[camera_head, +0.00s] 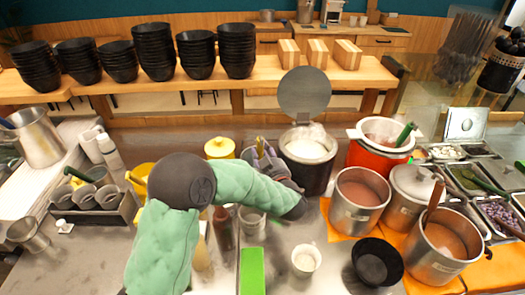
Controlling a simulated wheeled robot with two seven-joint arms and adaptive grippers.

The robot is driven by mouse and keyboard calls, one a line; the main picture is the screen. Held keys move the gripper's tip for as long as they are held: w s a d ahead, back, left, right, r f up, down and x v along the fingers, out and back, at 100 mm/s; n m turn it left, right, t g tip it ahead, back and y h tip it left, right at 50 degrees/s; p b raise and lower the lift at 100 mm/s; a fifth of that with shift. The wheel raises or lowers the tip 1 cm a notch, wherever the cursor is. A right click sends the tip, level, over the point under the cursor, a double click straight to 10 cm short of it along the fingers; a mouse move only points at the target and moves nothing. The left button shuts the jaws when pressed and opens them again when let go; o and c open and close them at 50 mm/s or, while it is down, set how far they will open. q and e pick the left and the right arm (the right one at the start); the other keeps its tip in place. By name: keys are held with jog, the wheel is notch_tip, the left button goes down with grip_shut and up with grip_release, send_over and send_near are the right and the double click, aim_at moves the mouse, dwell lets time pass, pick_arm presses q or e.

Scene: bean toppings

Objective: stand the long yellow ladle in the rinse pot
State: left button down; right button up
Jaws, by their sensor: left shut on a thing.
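My left arm in its green sleeve crosses the middle of the counter. My left gripper (262,153) is shut, just left of the open dark pot with white contents. A thin yellow piece (260,143) shows between its fingers and looks like part of the long yellow ladle; the rest is hidden by the gripper and arm. A small clear or metal vessel (252,223) stands below the forearm, partly covered. I cannot tell which vessel is the rinse pot. My right gripper is not in view.
A yellow lidded pot (219,148) stands left of the gripper. The dark pot (308,172) has its lid raised. Steel soup pots (360,200) and an orange-red pot (378,155) crowd the right. A black bowl (376,262) and white cup (305,261) sit in front.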

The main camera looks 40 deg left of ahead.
pick_arm(q)
jog(key=c, duration=0.7)
grip_release()
jog(key=shift+c, duration=0.2)
jog(key=shift+r, duration=0.1)
notch_tip(320, 180, up, 12)
jog(key=s+d+p, duration=0.2)
jog(key=p, duration=0.9)
jog(key=shift+r, duration=0.25)
jog(key=shift+d+r, duration=0.1)
